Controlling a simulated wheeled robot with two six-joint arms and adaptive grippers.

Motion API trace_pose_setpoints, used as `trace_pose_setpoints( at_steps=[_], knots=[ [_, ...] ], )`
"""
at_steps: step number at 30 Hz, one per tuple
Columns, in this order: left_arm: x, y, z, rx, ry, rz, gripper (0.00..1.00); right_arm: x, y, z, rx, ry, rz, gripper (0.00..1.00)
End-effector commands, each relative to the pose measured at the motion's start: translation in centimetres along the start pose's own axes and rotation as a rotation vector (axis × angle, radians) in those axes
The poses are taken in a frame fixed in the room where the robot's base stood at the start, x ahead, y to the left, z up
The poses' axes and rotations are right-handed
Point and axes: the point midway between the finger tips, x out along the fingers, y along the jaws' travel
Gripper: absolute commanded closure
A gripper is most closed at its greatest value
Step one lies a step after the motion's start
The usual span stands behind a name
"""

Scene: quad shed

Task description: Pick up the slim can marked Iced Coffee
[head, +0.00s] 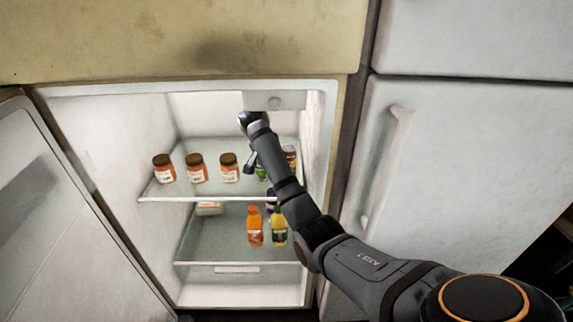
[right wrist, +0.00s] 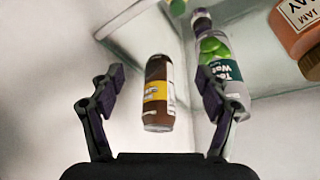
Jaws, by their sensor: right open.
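The slim can (right wrist: 157,95) is brown with a yellow band in the right wrist view; its lettering is too small to read. It shows between the two fingers of my right gripper (right wrist: 158,78), which is open, with gaps on both sides. In the head view my right arm reaches into the open fridge, and its gripper (head: 250,162) is at the upper shelf, partly hidden by the arm. A brown can (head: 291,153) shows just right of the arm there. My left gripper is not in view.
A bottle with a green and grey label (right wrist: 218,75) stands close by the right finger. Several jam jars (head: 196,168) stand left on the upper shelf (head: 165,197). An orange bottle (head: 255,226) and a yellow bottle (head: 279,226) stand below. The fridge door (head: 60,220) is open left.

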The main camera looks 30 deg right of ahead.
Motion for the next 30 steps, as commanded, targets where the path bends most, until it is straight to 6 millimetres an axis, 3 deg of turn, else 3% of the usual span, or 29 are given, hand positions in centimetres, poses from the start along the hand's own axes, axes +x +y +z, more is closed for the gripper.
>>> trace_pose_setpoints(
  at_steps=[3, 9, 16, 24, 30],
  knots=[
    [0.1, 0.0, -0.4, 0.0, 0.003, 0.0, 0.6, 1.1, 0.0, -2.7, 0.002, 0.001, 0.002, 0.24],
    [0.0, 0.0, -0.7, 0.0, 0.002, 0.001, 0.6, 2.2, 0.0, -5.1, -0.001, 0.0, 0.0, 0.24],
    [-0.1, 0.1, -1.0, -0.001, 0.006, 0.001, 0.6, 2.5, 0.0, -6.1, 0.0, 0.001, -0.002, 0.24],
    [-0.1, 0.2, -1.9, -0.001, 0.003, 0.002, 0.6, 7.1, 0.0, -6.0, -0.001, -0.001, -0.001, 0.24],
    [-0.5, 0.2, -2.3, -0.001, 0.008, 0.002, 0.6, 7.5, 0.0, -6.0, -0.001, 0.0, -0.002, 0.24]
  ],
)
